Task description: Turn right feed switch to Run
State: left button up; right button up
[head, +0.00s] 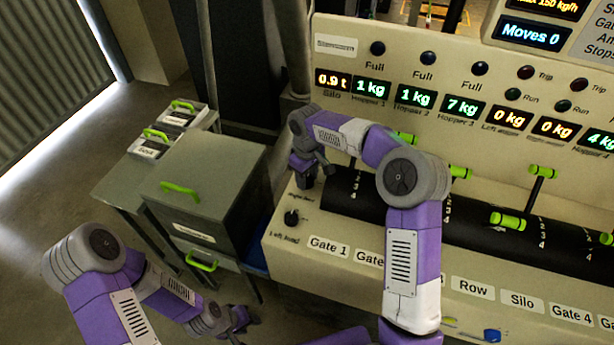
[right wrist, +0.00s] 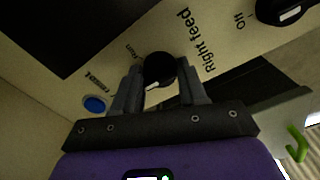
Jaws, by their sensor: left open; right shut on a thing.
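In the right wrist view, the right feed switch is a round black knob (right wrist: 160,68) with a white mark on its lower part. The printed words "Right feed" stand to its right. My right gripper (right wrist: 160,88) has one finger on each side of the knob and is shut on it. In the head view my right gripper (head: 306,178) is at the left end of the console, and its arm and fingers hide this knob. My left gripper (head: 238,322) is low at the left, open, away from the console.
A blue button (right wrist: 94,104) sits left of the knob, and a second black knob (right wrist: 285,10) lies beyond the label. In the head view, a grey cabinet (head: 215,175) with green handles stands left of the console. Floor is clear at the far left.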

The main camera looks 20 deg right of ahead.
jog(key=m+p, duration=0.2)
jog(key=m, duration=0.3)
jog(key=shift+r+m, duration=0.1)
jog(key=shift+m, duration=0.3)
jog(key=m+p, duration=0.1)
jog(key=m, duration=0.4)
jog(key=shift+m, duration=0.7)
jog(key=o, duration=1.1)
jog(key=shift+c, duration=0.2)
notch_tip(320, 180, up, 8)
jog(key=shift+f+p, duration=0.25)
jog(key=shift+p, duration=0.65)
